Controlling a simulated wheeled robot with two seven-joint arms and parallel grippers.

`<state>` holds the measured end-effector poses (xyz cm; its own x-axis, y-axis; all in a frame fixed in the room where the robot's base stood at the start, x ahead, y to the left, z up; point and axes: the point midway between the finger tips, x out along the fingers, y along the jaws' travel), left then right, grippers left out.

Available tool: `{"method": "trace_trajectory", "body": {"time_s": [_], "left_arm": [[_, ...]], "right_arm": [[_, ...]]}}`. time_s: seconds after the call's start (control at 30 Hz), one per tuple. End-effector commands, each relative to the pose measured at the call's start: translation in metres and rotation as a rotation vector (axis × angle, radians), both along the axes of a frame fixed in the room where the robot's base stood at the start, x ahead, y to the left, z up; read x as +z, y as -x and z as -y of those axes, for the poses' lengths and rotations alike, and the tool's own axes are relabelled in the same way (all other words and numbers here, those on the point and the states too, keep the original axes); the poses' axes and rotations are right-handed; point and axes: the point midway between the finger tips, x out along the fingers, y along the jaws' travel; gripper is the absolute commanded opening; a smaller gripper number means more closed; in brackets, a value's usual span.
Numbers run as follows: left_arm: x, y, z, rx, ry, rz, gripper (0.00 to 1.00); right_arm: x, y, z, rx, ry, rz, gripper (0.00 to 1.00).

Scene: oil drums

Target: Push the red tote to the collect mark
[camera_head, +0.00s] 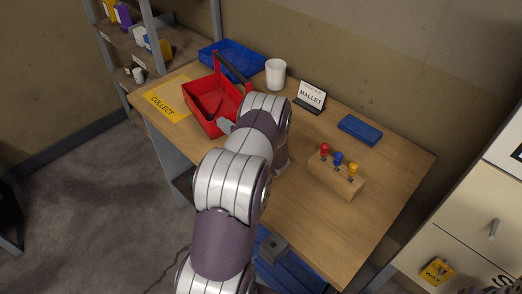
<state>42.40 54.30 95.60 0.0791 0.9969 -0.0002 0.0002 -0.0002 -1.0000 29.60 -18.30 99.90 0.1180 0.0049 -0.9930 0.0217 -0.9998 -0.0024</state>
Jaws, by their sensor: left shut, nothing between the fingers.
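The red tote (205,121) is an open box with a raised red end and a dark handle bar. It stands at the left of the wooden table, and its left side adjoins or overlaps the yellow mark lettered COLLECT (167,102). Part of the mark is hidden behind or under the tote. My left gripper (227,125) is shut at the tote's near right side, close to its wall; I cannot tell whether it touches. My forearm hides much of the gripper. My right gripper is not in view.
A blue tray (235,60), a white cup (275,74) and a MALLET sign (311,97) stand along the back. A blue box (360,130) lies at the right, and a wooden block (335,178) with coloured-handled tools stands nearer. The table's right front is clear.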

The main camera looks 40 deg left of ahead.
Motion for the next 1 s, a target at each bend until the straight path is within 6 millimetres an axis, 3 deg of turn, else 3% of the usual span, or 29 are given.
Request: {"method": "trace_trajectory", "body": {"time_s": [0.1, 0.4, 1.0], "left_arm": [[-0.004, -0.001, -0.036, 0.005, -0.001, 0.002, 0.0], [-0.005, -0.009, -0.121, 0.002, -0.001, 0.002, 0.0], [-0.001, -0.01, -0.121, 0.0, 0.001, 0.0, 0.0]], "right_arm": [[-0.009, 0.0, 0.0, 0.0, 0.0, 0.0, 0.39], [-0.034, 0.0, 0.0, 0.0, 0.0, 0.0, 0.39], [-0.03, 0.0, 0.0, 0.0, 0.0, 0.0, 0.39]]}}
